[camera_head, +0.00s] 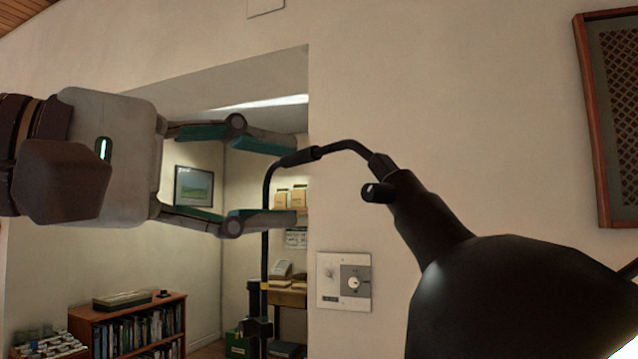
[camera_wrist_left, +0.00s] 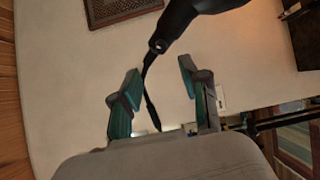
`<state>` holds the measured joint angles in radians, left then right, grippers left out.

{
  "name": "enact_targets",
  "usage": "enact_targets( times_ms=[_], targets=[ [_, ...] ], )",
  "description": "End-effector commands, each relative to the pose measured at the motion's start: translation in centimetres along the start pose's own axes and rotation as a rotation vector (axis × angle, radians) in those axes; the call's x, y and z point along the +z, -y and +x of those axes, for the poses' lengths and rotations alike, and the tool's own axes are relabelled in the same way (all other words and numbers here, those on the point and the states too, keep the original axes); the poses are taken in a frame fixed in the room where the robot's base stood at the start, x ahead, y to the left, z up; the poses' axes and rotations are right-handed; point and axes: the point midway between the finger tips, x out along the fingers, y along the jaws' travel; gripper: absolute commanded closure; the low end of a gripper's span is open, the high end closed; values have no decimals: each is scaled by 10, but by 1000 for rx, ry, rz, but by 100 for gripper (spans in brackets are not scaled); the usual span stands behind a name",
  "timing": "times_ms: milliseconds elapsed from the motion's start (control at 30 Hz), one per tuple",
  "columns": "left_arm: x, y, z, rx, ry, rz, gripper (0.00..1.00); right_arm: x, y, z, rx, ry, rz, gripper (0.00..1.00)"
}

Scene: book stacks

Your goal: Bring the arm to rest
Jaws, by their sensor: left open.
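My left gripper (camera_head: 291,182) reaches in from the left in the head view, with its two green-and-grey fingers spread wide apart. A black desk lamp (camera_head: 515,295) stands large at the lower right. Its thin bent neck (camera_head: 345,147) runs left to the open fingertips, and its upright post (camera_head: 267,235) passes down by the lower finger. In the left wrist view the gripper (camera_wrist_left: 160,72) is also open, and the lamp's dark neck (camera_wrist_left: 151,100) shows in the gap between the fingers. I cannot tell whether a finger touches it. My right gripper is not in view.
A plain wall with a switch panel (camera_head: 344,281) stands behind the lamp. A framed lattice panel (camera_head: 612,120) hangs at the right. Through an opening there are a low bookcase (camera_head: 125,320), a framed picture (camera_head: 194,187) and shelves with boxes (camera_head: 289,197).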

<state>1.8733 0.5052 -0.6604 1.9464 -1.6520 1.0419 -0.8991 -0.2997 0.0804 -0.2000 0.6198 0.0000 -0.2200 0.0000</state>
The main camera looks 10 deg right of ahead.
Motion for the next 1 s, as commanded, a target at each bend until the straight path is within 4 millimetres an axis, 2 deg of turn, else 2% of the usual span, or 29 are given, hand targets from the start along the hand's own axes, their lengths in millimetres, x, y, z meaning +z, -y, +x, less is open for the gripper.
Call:
enact_targets(
  times_ms=[100, 200, 767, 867, 967, 1000],
  targets=[
    [-1, 0, -14, 1, -2, 0, 55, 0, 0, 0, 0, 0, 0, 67],
    [0, 0, -20, 0, 0, 1, 55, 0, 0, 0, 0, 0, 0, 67],
    [-2, 0, -20, -1, 5, -13, 55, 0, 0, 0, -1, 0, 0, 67],
    [-16, 4, -13, -3, 45, -124, 55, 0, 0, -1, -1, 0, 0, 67],
    [-50, 13, 2, 2, 135, -387, 55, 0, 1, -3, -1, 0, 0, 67],
    [-70, 19, 9, 11, 181, -532, 55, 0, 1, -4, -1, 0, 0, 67]
  ],
)
